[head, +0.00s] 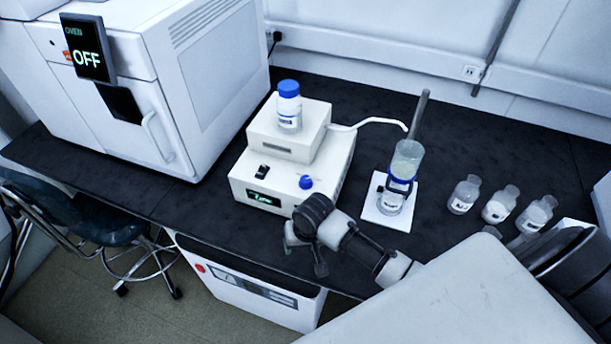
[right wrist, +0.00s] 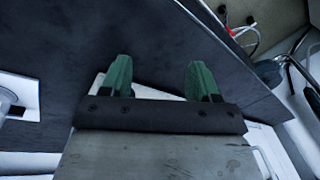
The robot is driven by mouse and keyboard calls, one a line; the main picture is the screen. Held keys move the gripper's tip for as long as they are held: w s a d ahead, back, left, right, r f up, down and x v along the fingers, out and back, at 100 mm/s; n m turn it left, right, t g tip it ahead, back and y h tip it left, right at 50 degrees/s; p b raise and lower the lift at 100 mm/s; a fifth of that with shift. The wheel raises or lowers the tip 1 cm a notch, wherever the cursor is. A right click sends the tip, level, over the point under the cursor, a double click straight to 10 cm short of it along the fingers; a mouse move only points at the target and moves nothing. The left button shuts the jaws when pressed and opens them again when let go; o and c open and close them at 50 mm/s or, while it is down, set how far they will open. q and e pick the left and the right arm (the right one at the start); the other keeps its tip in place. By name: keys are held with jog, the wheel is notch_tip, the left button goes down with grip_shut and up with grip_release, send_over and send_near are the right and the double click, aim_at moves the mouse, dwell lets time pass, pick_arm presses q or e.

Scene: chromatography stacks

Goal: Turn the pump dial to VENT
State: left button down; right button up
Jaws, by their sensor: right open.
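A white two-tier pump-like unit (head: 330,172) stands on the black bench, with a small green-lit display (head: 263,198) and a round blue knob (head: 306,183) on its front. The knob's setting and any VENT mark are too small to read. My right gripper (head: 304,256) is just in front of this unit, near the bench's front edge, below the knob and apart from it. In the right wrist view its two green fingers (right wrist: 154,82) are spread with nothing between them. The knob cannot be made out there. My left gripper is not in view.
A white cabinet (head: 250,285) with a red button and panel is under the bench. A blue-capped bottle (head: 289,105) stands on the unit. A glass column (head: 404,165) on a white base stands right of it, then several labelled bottles (head: 498,204). An oven (head: 205,75) reads OFF.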

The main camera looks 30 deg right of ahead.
aim_at(306, 179)
jog(key=w+d+r+m, duration=0.1)
jog(key=w+r, duration=0.1)
jog(key=w+d+r+m, duration=0.1)
jog(key=w+r, duration=0.1)
jog(key=w, duration=0.1)
jog(key=w+d+r+m, duration=0.1)
jog(key=w+r, duration=0.2)
jog(key=shift+w+d+r+g+h, duration=0.1)
jog(key=shift+d+g+h, duration=0.1)
jog(key=shift+g+h, duration=0.1)
jog(key=w+d+r+m+g, duration=0.1)
jog(key=w+d+r+m, duration=0.45)
jog(key=r, duration=0.45)
jog(key=shift+h, duration=0.4)
notch_tip(306, 179, down, 11)
jog(key=shift+a+r+p, duration=0.15)
jog(key=shift+r+p, duration=0.05)
jog(key=shift+p, duration=0.7)
jog(key=shift+c, duration=0.4)
jog(key=c, duration=0.8)
jog(key=shift+c, duration=0.2)
